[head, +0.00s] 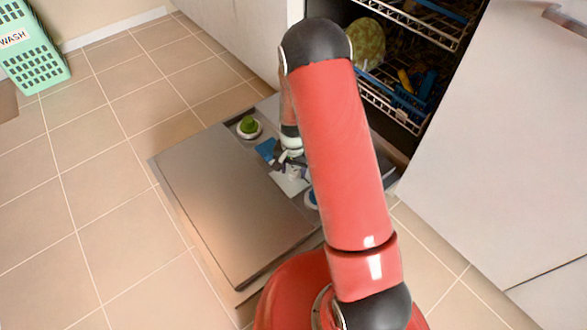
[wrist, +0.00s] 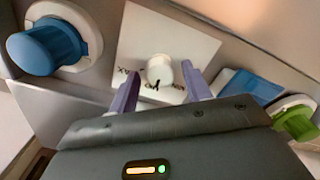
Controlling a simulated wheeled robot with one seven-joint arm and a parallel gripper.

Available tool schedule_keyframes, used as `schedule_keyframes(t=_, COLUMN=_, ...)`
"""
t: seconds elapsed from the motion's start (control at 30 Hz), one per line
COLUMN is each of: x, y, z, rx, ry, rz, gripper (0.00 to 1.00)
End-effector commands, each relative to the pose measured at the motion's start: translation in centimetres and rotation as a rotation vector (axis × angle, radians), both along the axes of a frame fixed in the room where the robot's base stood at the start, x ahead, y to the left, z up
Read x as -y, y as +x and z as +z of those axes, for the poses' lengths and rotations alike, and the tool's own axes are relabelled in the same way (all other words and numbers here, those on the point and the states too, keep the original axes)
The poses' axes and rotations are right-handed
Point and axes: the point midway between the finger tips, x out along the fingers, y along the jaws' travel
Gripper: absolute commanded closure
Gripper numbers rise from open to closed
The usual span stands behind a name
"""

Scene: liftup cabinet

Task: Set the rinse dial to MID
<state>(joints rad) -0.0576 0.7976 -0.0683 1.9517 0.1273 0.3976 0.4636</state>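The rinse dial, a small white round knob (wrist: 160,69), sits on a white square plate (wrist: 150,35) in the wrist view. Dark letters, upside down and partly covered, lie along the plate's lower part. A small dark mark shows at the dial's lower edge, near the middle letters; I cannot tell its exact setting. My gripper (wrist: 159,72) is open, with one purple finger on each side of the dial. Gaps seem to show, wider at the left finger; I cannot tell contact. In the head view, my arm hides the dial, and part of the plate (head: 292,181) shows.
The plate is on the lowered dishwasher door (head: 215,195). A blue knob (wrist: 45,48) stands left of the dial; a blue square (wrist: 240,85) and a green knob (wrist: 297,122) are right. Racks with dishes (head: 395,100) stand behind. A green basket (head: 35,55) is far left; floor between is clear.

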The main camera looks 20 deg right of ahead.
Motion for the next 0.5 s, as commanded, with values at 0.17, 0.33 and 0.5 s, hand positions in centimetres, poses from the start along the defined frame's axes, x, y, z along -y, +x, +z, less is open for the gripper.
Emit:
schedule_keyframes(t=0.17, x=0.0, y=0.0, z=0.0, rx=0.001, ry=-0.001, rz=0.0, gripper=0.48)
schedule_keyframes(t=0.33, x=0.0, y=0.1, z=0.4, rx=0.002, ry=0.0, rz=0.0, gripper=0.48)
schedule_keyframes(t=0.5, x=0.0, y=0.1, z=2.9, rx=0.004, ry=0.0, rz=0.001, gripper=0.48)
